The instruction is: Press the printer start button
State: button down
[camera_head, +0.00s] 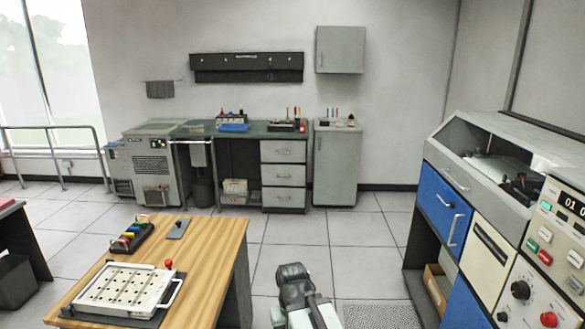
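A large grey and blue machine (478,215) stands at the right, cut off by the picture's edge. Its control panel (553,258) carries a display and several small green, red and white buttons.
A wooden table (208,262) at the lower left bears a white punch frame (124,287) and a dark rack (132,237). A grey cabinet machine (155,165), workbench (245,133) and locker (337,165) line the back wall.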

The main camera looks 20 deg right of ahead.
aim_at(533, 247)
jog(key=z, duration=2.05)
